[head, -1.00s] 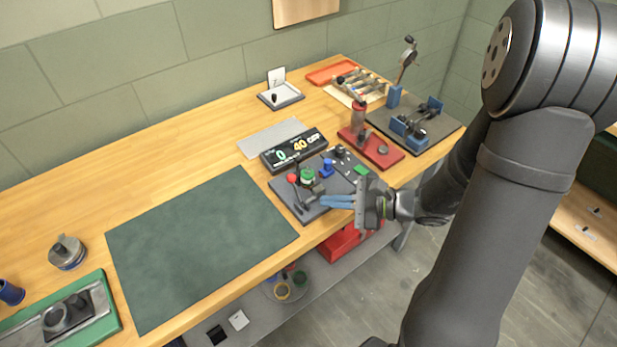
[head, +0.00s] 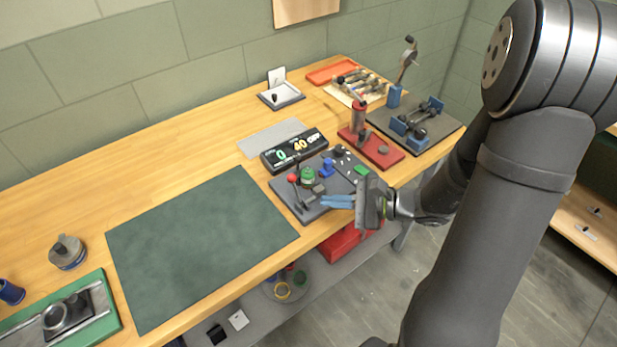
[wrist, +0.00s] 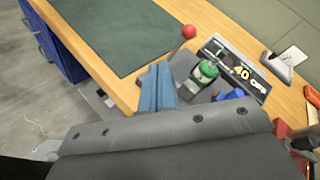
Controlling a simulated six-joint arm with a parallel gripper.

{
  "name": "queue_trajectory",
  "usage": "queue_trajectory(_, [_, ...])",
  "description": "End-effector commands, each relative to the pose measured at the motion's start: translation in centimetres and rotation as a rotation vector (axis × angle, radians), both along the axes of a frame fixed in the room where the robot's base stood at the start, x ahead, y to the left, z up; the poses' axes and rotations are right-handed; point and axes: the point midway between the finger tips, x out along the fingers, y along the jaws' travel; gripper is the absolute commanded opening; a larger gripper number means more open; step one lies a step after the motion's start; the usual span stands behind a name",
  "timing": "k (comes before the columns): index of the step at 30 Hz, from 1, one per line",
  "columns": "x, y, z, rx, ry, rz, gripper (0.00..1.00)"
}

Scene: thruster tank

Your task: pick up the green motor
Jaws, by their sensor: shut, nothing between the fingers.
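The green motor (head: 307,176) stands on the dark grey plate (head: 290,201) in the head view, between a red-knobbed lever (head: 292,178) and a blue part (head: 328,166). In the wrist view the motor (wrist: 205,72) shows a green top and a pale lower body, just beyond and right of the fingertips. My gripper (head: 323,201) has blue fingers, shut and empty. It is over the plate's front right part, to the right of and nearer the front edge than the motor. In the wrist view the fingers (wrist: 157,80) lie together, apart from the motor.
A display (head: 294,150) reading 0, 40 and OFF stands behind the plate. A red-based press (head: 372,147) stands to the right. A dark green mat (head: 200,245) lies clear on the left. A red bin (head: 340,243) is below the table's front edge.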

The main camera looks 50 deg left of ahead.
Motion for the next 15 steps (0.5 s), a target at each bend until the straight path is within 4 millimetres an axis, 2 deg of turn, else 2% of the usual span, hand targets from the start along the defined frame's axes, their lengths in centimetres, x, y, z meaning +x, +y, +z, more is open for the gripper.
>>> queue_trajectory(2, [0.0, 0.0, 0.0, 0.0, 0.0, 0.0, 0.04])
queue_trajectory(10, [0.0, 0.0, 0.0, 0.0, 0.0, 0.0, 0.57])
queue_trajectory(15, [0.0, 0.0, 0.0, 0.0, 0.0, 0.0, 0.58])
